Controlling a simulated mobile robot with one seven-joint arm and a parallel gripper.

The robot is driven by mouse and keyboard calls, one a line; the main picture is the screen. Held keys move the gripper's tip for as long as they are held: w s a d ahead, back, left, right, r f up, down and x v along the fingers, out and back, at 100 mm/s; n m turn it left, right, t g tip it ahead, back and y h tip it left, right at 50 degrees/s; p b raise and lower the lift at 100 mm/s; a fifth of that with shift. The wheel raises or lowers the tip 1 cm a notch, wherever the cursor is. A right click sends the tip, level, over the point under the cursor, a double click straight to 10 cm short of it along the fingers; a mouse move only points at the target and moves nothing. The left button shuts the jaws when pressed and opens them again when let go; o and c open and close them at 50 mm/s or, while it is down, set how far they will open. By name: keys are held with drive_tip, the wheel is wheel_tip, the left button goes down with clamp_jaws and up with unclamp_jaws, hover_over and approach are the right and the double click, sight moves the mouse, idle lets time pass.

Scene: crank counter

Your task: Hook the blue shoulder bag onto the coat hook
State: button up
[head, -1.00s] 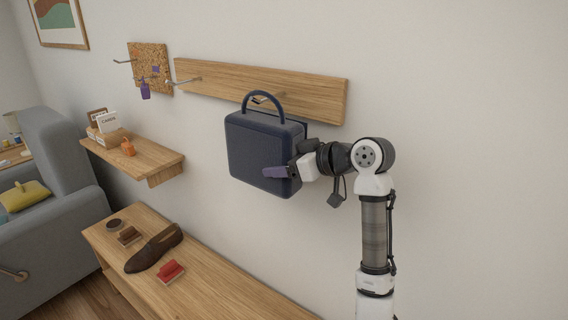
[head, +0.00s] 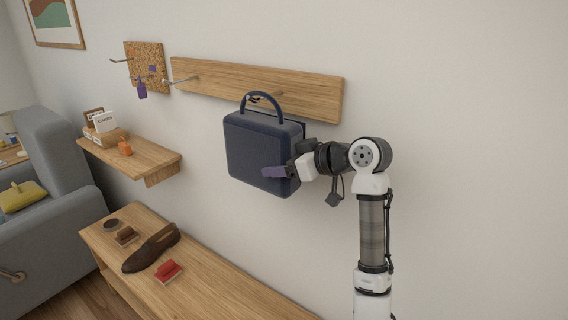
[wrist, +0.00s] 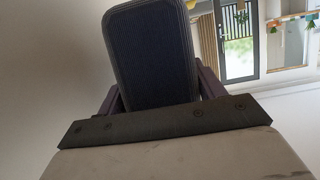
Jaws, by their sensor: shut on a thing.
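The blue shoulder bag (head: 258,150) is upright in front of the wall, with its stiff handle (head: 264,95) arched above it. My gripper (head: 276,172) is shut on the bag's lower right side; one purple finger lies across its front. In the wrist view the bag (wrist: 150,55) fills the space between the two fingers. A coat hook (head: 256,98) on the wooden rail (head: 310,92) shows through the handle's opening. Whether the handle touches or rests on this hook I cannot tell. Another hook (head: 182,80) sticks out further left on the rail, empty.
A corkboard (head: 146,58) with a hanging purple item is at the left. Below it, a small shelf (head: 150,158) holds a card box and an orange item. A bench (head: 215,270) carries a brown shoe (head: 152,248) and brushes. The wall to the right is clear.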

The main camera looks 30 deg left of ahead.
drive_tip(key=o, duration=1.2)
drive_tip(key=shift+o, duration=0.2)
